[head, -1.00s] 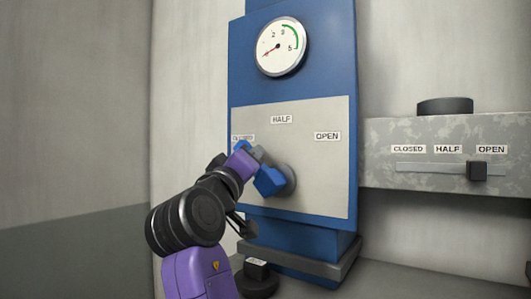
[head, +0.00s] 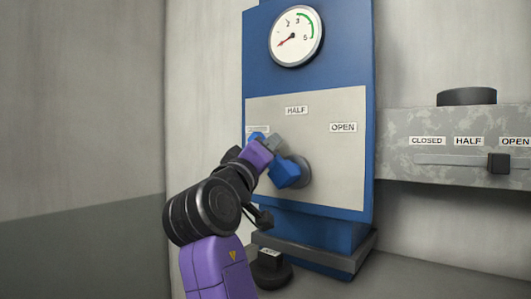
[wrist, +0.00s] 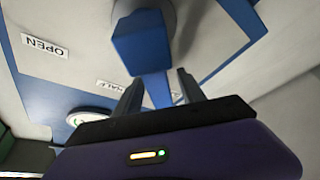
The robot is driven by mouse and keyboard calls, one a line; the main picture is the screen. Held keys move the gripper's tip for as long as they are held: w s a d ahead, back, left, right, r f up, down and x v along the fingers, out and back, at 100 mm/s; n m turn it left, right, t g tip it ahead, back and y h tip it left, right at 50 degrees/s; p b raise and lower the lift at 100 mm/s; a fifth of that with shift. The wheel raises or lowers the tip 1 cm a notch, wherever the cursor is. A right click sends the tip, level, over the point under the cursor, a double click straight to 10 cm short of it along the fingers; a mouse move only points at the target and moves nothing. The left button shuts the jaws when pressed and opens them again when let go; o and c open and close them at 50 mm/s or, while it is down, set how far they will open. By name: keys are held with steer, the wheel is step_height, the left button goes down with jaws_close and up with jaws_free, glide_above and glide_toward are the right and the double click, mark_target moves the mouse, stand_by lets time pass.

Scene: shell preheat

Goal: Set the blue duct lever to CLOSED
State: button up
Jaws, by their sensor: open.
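The blue duct lever (head: 284,174) sits on a round grey hub on the pale plate (head: 330,185) of the blue duct. Its handle points up and left, toward the partly hidden CLOSED label (head: 258,129). The HALF label (head: 296,111) and OPEN label (head: 343,127) are clear of it. My gripper (head: 268,143) is at the lever's outer end and hides part of it. In the wrist view the lever (wrist: 142,45) runs down between the two dark fingers of my open gripper (wrist: 160,92). Whether either finger touches it I cannot tell.
A round gauge (head: 296,36) is above the plate, its needle low at the left. A grey slider panel (head: 440,172) at right has its black knob (head: 498,163) below OPEN. A small black labelled knob (head: 270,268) stands below the duct.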

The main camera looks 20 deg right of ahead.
steer(key=b+v, duration=0.3)
steer(key=v, duration=0.4)
steer(key=shift+s+a, duration=0.15)
steer(key=shift+s, duration=0.15)
steer(key=shift+f, duration=0.15)
